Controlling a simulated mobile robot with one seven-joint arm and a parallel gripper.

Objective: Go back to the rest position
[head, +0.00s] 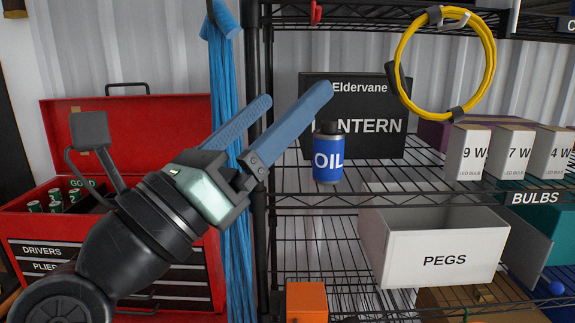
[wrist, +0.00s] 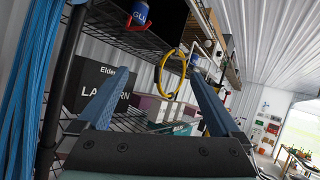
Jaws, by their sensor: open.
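My gripper (head: 295,95) is open and empty, with two blue fingers pointing up and to the right in the head view. It is raised in front of the wire shelf, left of the yellow cable coil. Its right fingertip overlaps the black lantern box (head: 318,112) in the picture. A blue oil bottle (head: 328,160) with a black cap stands upright on the shelf just below that fingertip, apart from it in the picture. In the wrist view, both fingers frame the gap (wrist: 157,60), and the lantern box (wrist: 95,88) shows beyond the left finger.
A wire shelf (head: 420,200) holds white bulb boxes (head: 468,152) and a white PEGS bin (head: 440,250). A yellow cable coil (head: 489,60) hangs at upper right. A red tool chest (head: 190,125) stands left. Blue strands (head: 226,110) hang beside the shelf post. A glue bottle (wrist: 141,14) stands on a higher shelf.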

